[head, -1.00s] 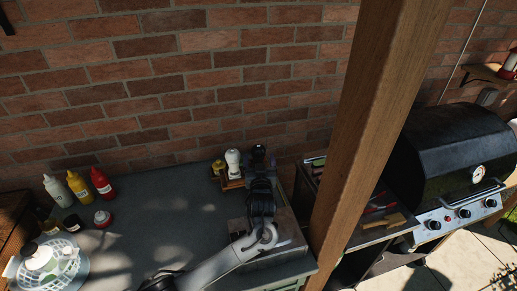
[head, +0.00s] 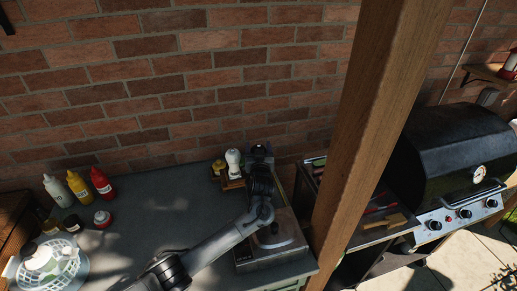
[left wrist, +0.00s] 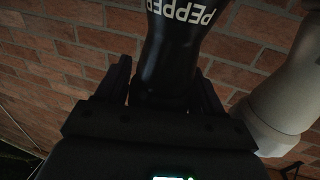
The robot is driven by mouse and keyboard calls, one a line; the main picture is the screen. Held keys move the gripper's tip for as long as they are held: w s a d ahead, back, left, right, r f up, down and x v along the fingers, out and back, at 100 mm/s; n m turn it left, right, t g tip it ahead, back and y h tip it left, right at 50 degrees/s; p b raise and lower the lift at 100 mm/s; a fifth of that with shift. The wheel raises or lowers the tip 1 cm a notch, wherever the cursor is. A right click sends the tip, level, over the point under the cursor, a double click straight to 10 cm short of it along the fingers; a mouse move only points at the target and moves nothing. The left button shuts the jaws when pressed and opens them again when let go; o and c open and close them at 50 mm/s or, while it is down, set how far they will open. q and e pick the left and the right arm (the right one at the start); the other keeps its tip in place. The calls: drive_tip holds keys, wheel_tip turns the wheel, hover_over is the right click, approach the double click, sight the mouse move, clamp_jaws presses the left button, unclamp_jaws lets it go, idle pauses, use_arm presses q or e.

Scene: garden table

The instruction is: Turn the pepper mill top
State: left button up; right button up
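The black pepper mill (left wrist: 165,70), with white PEPPER lettering upside down, stands between the two fingers of my left gripper (left wrist: 163,85) in the left wrist view. The fingers lie close against both sides of its narrower part, and I take the gripper as shut on it. In the head view my left gripper (head: 261,160) is at the back right of the table, and the arm mostly hides the mill. My right gripper is not in view.
A white mill (head: 233,162) stands just left of my gripper in a wooden holder (head: 233,184); it also shows in the left wrist view (left wrist: 275,105). A grey box (head: 270,255) lies below my arm. A wooden post (head: 375,130) rises at the right. The table (head: 150,215) is clear mid-left.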

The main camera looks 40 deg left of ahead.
use_arm(q)
drive_tip(key=c, duration=0.7)
drive_tip(key=shift+o, duration=0.2)
drive_tip(key=n+g+y+b, duration=0.2)
drive_tip(key=g+b, duration=0.1)
drive_tip(key=n+g+y+b, duration=0.1)
drive_tip(key=b, duration=0.1)
drive_tip(key=shift+s+a+f+n+g+y, duration=0.15)
drive_tip(key=shift+f+n+g+y, duration=0.15)
drive_tip(key=shift+n+y, duration=0.1)
drive_tip(key=shift+g+b, duration=0.3)
drive_tip(key=shift+b, duration=0.2)
drive_tip(key=shift+s+r+n+g+y, duration=0.15)
drive_tip(key=shift+r+n+g+y, duration=0.15)
drive_tip(key=shift+n, duration=0.1)
drive_tip(key=o, duration=1)
